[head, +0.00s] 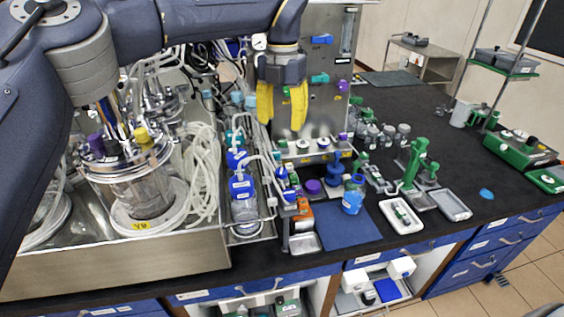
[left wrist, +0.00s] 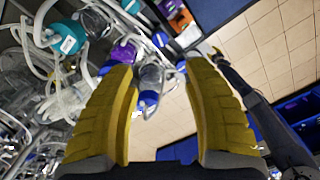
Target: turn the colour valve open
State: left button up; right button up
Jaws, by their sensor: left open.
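An upright metal panel (head: 322,112) stands at the back centre in the head view. I cannot tell which is the colour valve. My left gripper (head: 282,122) hangs fingers-down in front of the panel's left part and hides some of it. Its yellow fingers are apart, with nothing seen held between them. In the left wrist view the open fingers (left wrist: 160,68) have a purple part (left wrist: 124,52) beyond the left fingertip.
A glass vessel (head: 137,188) with tubing stands in a metal tray at the left. Blue-capped bottles (head: 243,192) stand below the gripper. A blue mat (head: 343,227), a blue bottle (head: 353,197) and a green stand (head: 415,165) are to the right.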

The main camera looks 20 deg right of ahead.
aim_at(282, 170)
pick_arm(q)
jog(key=shift+m, duration=0.7)
notch_tip(282, 170, down, 16)
jog(key=shift+w+r, duration=0.1)
jog(key=shift+r, duration=0.15)
grip_shut()
dwell(0.5)
